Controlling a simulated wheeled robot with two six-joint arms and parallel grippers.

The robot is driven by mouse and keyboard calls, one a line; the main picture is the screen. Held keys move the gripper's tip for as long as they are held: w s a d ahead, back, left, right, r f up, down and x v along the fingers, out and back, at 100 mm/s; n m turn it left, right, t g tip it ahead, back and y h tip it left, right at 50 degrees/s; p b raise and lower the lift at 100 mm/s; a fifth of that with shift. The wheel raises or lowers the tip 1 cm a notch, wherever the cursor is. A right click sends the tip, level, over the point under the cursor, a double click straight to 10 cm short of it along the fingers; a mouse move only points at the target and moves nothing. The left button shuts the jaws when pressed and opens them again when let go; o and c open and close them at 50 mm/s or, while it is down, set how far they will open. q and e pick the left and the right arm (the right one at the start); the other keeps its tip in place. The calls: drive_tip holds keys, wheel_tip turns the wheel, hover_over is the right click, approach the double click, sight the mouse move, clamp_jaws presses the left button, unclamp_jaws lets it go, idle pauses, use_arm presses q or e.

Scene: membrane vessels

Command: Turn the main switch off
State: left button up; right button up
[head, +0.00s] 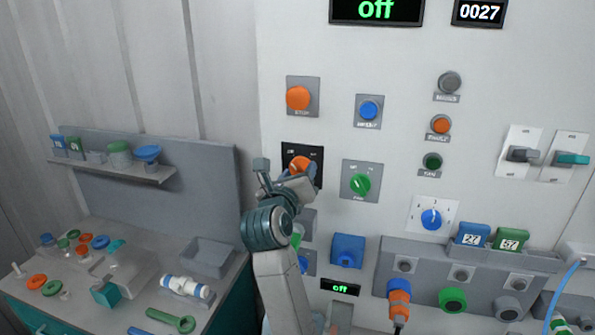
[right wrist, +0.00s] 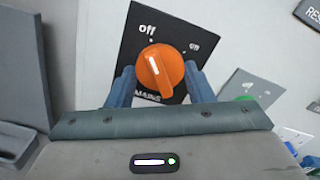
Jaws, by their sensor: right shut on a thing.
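The main switch is an orange rotary knob (head: 299,166) on a black plate (head: 289,153) in the wall panel. In the right wrist view the knob (right wrist: 160,70) shows closely, with "off" and "on" printed on its plate (right wrist: 130,60) and a "MAINS" label partly hidden. The knob's white mark points at the "off" dot. My right gripper (head: 301,171) is at the knob, and its blue fingers (right wrist: 160,84) are shut on it from both sides. My left gripper is out of view.
A display (head: 376,10) above reads "off"; a small one (head: 341,288) below also reads "off". An orange stop button (head: 298,97) is above the switch, and a green knob (head: 360,184) is to its right. A bench (head: 228,287) with loose parts stands left.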

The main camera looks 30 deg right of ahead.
drive_tip(key=shift+f, duration=0.1)
idle(0.3)
drive_tip(key=o, duration=1)
drive_tip(key=shift+c, duration=0.2)
